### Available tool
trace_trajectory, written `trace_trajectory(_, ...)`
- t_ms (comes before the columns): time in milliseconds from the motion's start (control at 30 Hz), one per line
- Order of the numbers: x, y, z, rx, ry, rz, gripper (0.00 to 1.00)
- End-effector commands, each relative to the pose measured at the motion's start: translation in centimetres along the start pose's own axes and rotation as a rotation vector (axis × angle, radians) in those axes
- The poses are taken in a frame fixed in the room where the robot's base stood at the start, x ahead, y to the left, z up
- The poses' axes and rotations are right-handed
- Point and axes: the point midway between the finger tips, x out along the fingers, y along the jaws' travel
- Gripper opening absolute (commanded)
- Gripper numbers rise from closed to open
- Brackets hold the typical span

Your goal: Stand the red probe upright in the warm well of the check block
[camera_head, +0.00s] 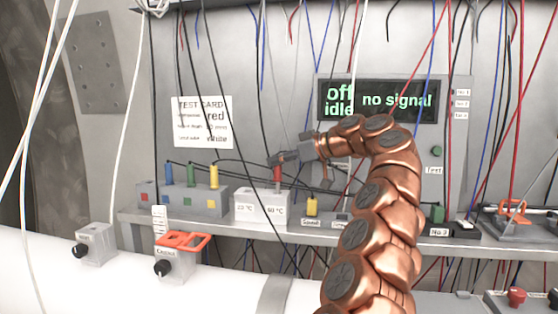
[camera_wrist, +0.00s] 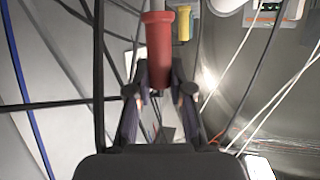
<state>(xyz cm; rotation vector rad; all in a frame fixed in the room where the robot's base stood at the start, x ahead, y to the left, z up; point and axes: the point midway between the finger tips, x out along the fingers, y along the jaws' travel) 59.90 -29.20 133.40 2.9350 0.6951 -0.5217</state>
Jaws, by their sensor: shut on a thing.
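The red probe (camera_head: 277,174) is upright in my gripper (camera_head: 287,160), over the right half of the white check block (camera_head: 246,214). That half is labelled 60 °C and the left half 23 °C. I cannot tell whether the probe's lower end is inside the well or just above it. In the wrist view the red probe (camera_wrist: 158,48) sits between the two dark fingers of my gripper (camera_wrist: 159,92), which are shut on it. The wells' openings are hidden from me. The display (camera_head: 383,101) reads "off idle" and "no signal".
A grey rack (camera_head: 180,205) left of the block holds blue, green and yellow probes with black leads. A yellow-topped plug (camera_head: 312,206) stands right of the block. A test card (camera_head: 202,122) is on the wall. Many loose cables hang around my arm.

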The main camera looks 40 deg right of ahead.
Motion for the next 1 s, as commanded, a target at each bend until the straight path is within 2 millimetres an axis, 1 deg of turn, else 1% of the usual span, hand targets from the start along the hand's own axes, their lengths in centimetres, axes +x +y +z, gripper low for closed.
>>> trace_trajectory(1000,0.7,0.0,2.0,0.000,0.000,0.000,0.00)
